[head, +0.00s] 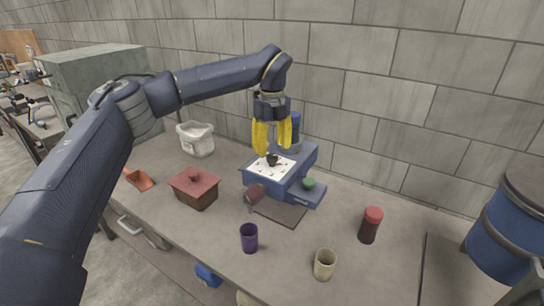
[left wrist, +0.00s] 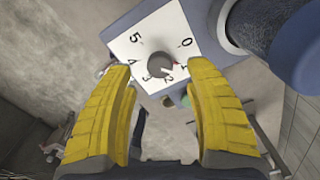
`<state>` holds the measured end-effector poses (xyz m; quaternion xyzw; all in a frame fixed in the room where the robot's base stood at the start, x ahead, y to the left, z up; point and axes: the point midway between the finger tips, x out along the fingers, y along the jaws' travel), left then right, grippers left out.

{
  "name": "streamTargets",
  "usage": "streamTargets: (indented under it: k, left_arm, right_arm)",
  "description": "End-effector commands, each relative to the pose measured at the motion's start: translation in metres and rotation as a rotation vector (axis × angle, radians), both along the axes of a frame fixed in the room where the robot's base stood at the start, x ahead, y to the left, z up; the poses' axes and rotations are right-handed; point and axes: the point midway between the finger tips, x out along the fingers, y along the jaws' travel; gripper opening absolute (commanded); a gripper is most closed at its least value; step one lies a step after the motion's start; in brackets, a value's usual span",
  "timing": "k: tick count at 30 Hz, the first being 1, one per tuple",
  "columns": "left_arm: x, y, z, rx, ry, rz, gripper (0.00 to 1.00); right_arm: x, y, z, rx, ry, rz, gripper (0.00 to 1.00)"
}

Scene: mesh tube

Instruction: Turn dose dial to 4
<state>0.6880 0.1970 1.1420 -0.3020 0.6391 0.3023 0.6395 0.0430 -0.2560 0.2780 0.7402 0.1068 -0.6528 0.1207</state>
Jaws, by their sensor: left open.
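The dose dial is a dark round knob (left wrist: 160,66) on a white plate (left wrist: 150,38) numbered 0 to 5. The plate is on top of the blue machine (head: 310,160), with the knob also in the head view (head: 272,160). My left gripper (head: 273,150) is open above the dial and points down. In the left wrist view its yellow fingers lie to either side of the knob, and contact is not visible. My right gripper is not in view.
A brown-handled tool (head: 254,194) and a green knob (head: 308,183) are at the machine's front. A purple cup (head: 249,238), beige cup (head: 325,264) and red-lidded jar (head: 370,225) stand nearer. A red-lidded box (head: 194,190) and white bin (head: 197,140) stand left.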

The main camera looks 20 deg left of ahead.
Motion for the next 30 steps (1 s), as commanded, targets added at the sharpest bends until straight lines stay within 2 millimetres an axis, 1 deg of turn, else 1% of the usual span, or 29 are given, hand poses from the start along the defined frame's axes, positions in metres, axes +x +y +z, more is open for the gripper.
streamTargets:
  k: [1,3,9,15,23,24,26,30]
  left_arm:
    - [-0.001,0.0,-0.007,-0.001,0.002,0.0,0.54]
    - [-0.001,0.0,-0.016,-0.001,0.003,0.0,0.54]
    - [0.0,0.0,-0.031,-0.001,0.001,0.0,0.54]
    - [0.0,0.0,-0.036,-0.001,0.0,0.0,0.54]
    - [0.0,0.0,-0.036,-0.001,0.001,0.0,0.54]
    - [0.0,0.0,-0.036,-0.001,0.001,0.0,0.52]
    - [0.0,0.0,-0.036,-0.001,0.001,0.0,0.45]
    - [0.0,0.0,-0.036,-0.001,0.001,0.0,0.29]
  right_arm:
    - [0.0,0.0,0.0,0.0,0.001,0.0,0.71]
    - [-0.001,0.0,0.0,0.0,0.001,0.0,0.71]
    - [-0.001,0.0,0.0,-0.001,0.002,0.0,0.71]
    - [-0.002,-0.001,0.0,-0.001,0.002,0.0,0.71]
    - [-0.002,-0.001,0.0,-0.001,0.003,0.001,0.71]
    - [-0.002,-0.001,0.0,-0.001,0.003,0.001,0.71]
    - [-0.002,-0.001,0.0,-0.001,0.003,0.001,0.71]
    - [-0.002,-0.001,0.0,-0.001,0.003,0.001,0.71]
